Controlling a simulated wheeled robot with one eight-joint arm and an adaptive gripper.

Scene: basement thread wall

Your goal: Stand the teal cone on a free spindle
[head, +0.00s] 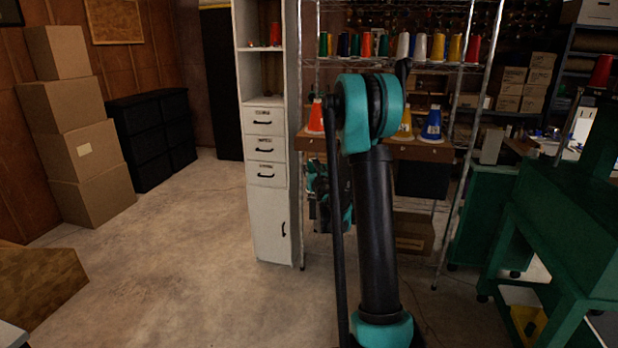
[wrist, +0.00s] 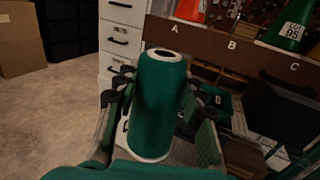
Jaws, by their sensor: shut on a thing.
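In the wrist view the teal cone (wrist: 160,112) is between the two fingers of my gripper (wrist: 158,82), which is shut on it. Its open top with a dark hole points up and away, and a pale rim shows at its lower end. It is in front of and below a brown board (wrist: 215,39) lettered A, B and C. An orange cone (wrist: 190,9) stands above A and a green cone labelled LOT 95 (wrist: 290,30) above C. Above B I see no cone, but a spindle there is hard to make out. In the head view my arm hides the board's middle.
In the head view, an orange cone (head: 315,117), a yellow cone (head: 404,126) and a blue cone (head: 432,124) stand along the board. A white cabinet (head: 267,190) adjoins the wire rack at left. A green bench (head: 560,215) is at right.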

